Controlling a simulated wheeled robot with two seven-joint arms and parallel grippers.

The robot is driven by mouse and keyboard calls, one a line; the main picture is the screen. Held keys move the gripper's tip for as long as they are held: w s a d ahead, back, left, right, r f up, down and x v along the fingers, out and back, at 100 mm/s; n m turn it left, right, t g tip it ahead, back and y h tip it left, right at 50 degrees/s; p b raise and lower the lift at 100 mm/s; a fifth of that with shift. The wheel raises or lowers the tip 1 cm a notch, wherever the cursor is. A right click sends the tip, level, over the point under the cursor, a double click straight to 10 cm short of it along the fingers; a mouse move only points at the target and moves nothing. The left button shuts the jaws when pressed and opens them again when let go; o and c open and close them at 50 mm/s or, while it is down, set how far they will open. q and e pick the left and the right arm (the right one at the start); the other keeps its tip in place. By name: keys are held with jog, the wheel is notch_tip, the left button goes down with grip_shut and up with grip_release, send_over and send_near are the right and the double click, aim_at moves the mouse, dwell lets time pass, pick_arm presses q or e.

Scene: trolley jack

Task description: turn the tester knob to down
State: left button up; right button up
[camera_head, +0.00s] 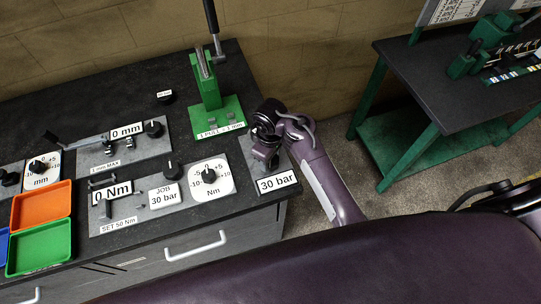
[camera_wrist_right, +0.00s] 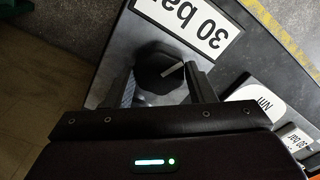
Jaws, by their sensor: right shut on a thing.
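The tester knob (camera_wrist_right: 152,72) is a black faceted knob with a pale pointer line, on a grey plate beside the "30 bar" sign (camera_head: 277,182). In the right wrist view the sign reads upside down (camera_wrist_right: 190,22) above the knob. The pointer line slants up and to the right in that view. My right gripper (camera_head: 265,148) is over the plate at the bench's right end and mostly hides the knob in the head view. In the wrist view its two fingers (camera_wrist_right: 160,88) are shut on the knob from either side. My left gripper is not in view.
The bench holds a "0 Nm" panel (camera_head: 131,217), an Nm dial (camera_head: 211,181), a "JOB 30 bar" knob (camera_head: 172,171) and a "0 mm" panel (camera_head: 127,154). A green press (camera_head: 208,86) stands behind the gripper. Orange (camera_head: 41,205) and green trays (camera_head: 40,247) lie at left.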

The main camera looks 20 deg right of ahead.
jog(key=shift+n, duration=1.1)
jog(key=o, duration=1)
